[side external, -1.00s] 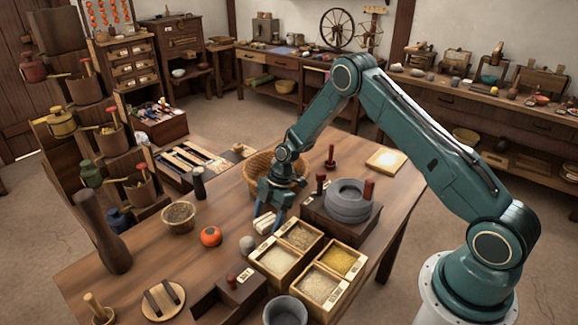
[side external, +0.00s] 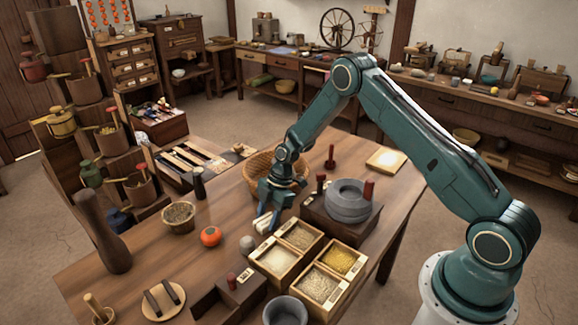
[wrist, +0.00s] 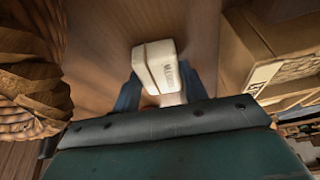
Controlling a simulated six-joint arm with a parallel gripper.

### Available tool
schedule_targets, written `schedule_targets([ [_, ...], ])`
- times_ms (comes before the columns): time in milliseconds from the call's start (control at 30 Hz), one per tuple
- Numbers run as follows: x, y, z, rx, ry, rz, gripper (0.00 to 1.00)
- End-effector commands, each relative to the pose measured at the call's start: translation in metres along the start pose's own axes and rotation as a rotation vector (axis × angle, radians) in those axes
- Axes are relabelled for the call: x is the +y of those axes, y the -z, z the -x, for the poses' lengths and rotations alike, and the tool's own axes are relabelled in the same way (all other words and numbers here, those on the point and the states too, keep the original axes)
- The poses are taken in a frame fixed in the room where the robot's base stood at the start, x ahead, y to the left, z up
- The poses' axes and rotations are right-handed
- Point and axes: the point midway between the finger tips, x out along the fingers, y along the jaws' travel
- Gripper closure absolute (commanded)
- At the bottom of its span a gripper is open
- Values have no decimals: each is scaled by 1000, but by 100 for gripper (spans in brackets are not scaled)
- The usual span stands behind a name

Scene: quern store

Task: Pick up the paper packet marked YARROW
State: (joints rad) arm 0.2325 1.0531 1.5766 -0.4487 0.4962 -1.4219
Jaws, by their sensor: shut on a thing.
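A pale paper packet (wrist: 157,66) lies between the two blue fingers of my gripper (wrist: 158,90) in the wrist view. My gripper is shut on it. The dark print on its side is too small and blurred to read with certainty. In the side view my gripper (side external: 269,217) is low over the table, and the white packet (side external: 262,223) shows at its fingertips. I cannot tell whether the packet is clear of the tabletop. A second pale edge shows close under the packet in the wrist view, and I cannot tell what it is.
A woven basket (side external: 259,174) stands just behind my gripper. Wooden trays of grain (side external: 278,262) stand in front, and a stone quern (side external: 350,203) on a dark block is to the right. A grey stone (side external: 247,243) and an orange-red fruit (side external: 210,237) are to the left.

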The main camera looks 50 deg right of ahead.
Motion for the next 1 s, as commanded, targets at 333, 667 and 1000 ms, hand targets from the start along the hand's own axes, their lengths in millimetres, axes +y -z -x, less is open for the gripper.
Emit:
schedule_targets([
  [333, 0, 7, 16, 0, -1, 0, 79],
  [667, 1, 27, 65, 0, -5, 2, 79],
  [1000, 1, 55, 134, 0, -5, 2, 79],
])
